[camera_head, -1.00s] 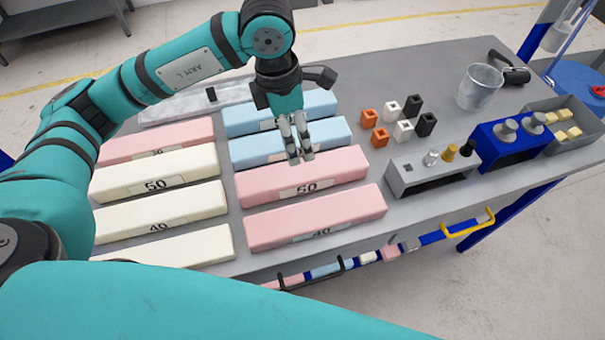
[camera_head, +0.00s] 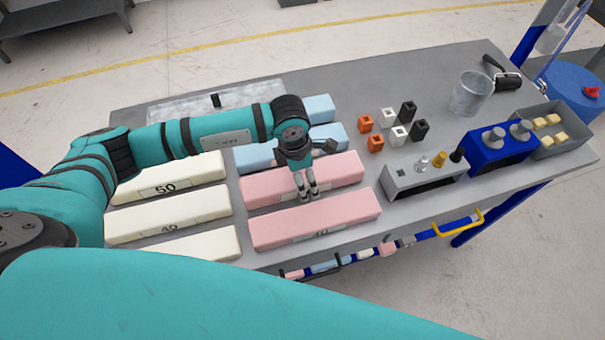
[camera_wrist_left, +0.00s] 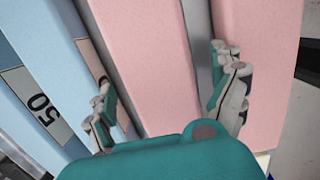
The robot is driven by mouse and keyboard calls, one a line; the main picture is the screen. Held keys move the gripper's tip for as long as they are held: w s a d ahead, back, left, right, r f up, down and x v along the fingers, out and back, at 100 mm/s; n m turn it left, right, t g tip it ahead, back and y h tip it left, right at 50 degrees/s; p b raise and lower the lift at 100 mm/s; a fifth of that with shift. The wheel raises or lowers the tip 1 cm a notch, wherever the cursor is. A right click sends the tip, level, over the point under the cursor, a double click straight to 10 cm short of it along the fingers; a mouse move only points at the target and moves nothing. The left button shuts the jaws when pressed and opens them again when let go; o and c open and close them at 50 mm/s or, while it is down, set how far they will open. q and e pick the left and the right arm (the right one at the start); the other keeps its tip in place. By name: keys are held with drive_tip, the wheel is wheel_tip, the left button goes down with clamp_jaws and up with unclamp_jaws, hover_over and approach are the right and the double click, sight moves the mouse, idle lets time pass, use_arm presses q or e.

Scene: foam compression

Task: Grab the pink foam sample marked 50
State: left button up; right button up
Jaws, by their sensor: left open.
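The pink foam sample (camera_head: 345,170) is a long block in the right-hand column, between a blue block and another pink block. My left gripper (camera_head: 308,195) hangs over its front side, hiding its label in the head view. In the left wrist view the pink sample (camera_wrist_left: 150,60) runs between the open fingers of my left gripper (camera_wrist_left: 168,108). One finger is on its blue-block side, covering part of its label. The other is near the gap beside the other pink block (camera_wrist_left: 258,60). I cannot tell whether they touch foam. My right gripper is out of view.
The other pink block (camera_head: 350,208) lies in front, close by. Blue blocks (camera_head: 256,157) lie behind, one marked 50 in the left wrist view. White blocks (camera_head: 165,185) fill the left column. Small cubes (camera_head: 399,134), a glass beaker (camera_head: 470,95) and weight holders (camera_head: 500,145) stand right.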

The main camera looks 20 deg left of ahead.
use_arm(q)
drive_tip(key=shift+f, duration=0.15)
drive_tip(key=shift+c, duration=0.2)
drive_tip(key=c, duration=1)
